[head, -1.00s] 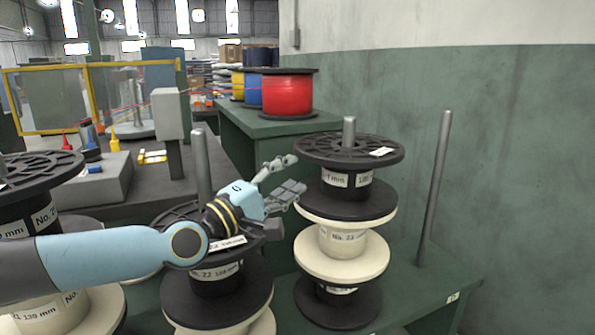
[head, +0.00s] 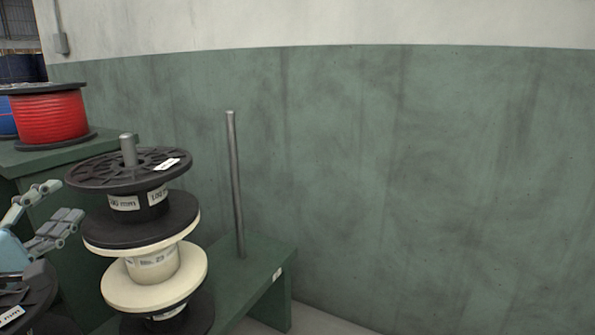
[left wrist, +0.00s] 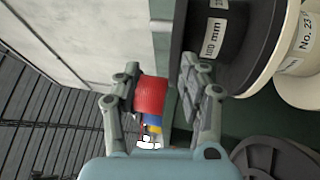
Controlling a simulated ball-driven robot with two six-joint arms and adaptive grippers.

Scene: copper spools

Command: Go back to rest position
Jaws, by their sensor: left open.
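My left gripper (head: 52,213) is at the left edge of the head view, its fingers spread and empty. It is just left of a stack of spools on a peg, with a black spool (head: 150,204) on top and a cream spool (head: 152,275) below. In the left wrist view my left gripper (left wrist: 160,83) is open, with nothing between the fingers. The black spool (left wrist: 222,38) and the cream spool (left wrist: 296,55) show at the upper right there, beside the right finger. My right gripper is in neither view.
A bare upright peg (head: 235,185) stands on the green bench (head: 262,270) right of the stack. A red spool (head: 48,117) sits on a higher green stand at the left. Another black spool (head: 28,295) is at the lower left. A green and white wall (head: 420,170) fills the right.

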